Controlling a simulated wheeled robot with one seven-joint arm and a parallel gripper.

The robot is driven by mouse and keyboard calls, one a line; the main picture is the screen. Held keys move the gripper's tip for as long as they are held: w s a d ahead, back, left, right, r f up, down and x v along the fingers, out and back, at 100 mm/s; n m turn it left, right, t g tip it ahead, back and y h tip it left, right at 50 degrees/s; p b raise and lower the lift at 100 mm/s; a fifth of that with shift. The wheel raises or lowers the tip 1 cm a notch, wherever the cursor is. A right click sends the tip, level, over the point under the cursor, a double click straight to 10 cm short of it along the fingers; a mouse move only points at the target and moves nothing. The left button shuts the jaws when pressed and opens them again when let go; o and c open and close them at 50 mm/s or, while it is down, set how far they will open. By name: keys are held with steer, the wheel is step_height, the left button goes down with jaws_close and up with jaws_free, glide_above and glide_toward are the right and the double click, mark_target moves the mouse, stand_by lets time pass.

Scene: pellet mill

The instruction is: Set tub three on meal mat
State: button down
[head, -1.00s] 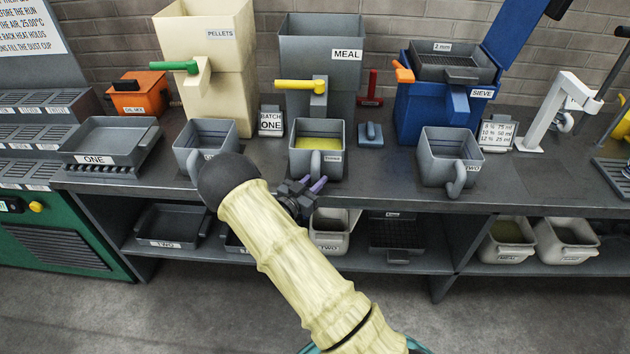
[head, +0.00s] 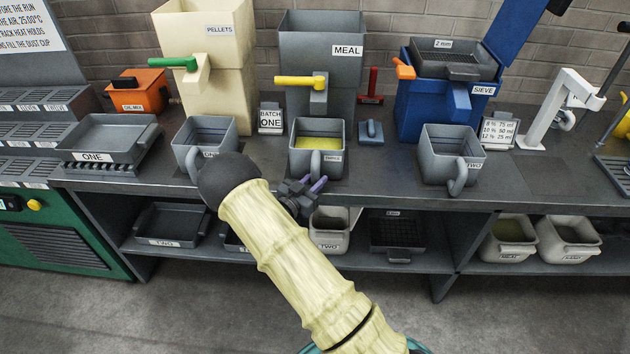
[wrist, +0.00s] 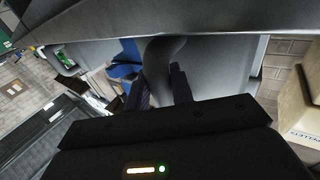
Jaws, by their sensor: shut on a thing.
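Tub three (head: 303,163) is a grey open tub with yellow-green meal inside and a label on its front. It is upright at the bench's front edge, in front of the grey MEAL hopper (head: 345,80) and its yellow-handled spout. My gripper (head: 316,186) is at its front, low, shut on the tub's curved handle (head: 316,163). In the wrist view the grey handle (wrist: 160,62) stands between my two fingers (wrist: 158,88), with the tub's wall above.
Tub one (head: 187,155) stands to the left, partly behind my arm. The BATCH ONE card (head: 270,118) stands behind. Lower-shelf bins (head: 330,240) sit below my gripper.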

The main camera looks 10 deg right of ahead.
stand_by(0.6)
steer(key=c, duration=1.2)
jaws_free()
steer(key=shift+o, duration=0.9)
steer(key=shift+f, duration=0.2)
steer(key=o, duration=1)
steer(key=shift+r, duration=0.1)
steer(key=shift+s, duration=0.1)
steer(key=shift+v, duration=4.45)
steer(key=shift+r, duration=0.2)
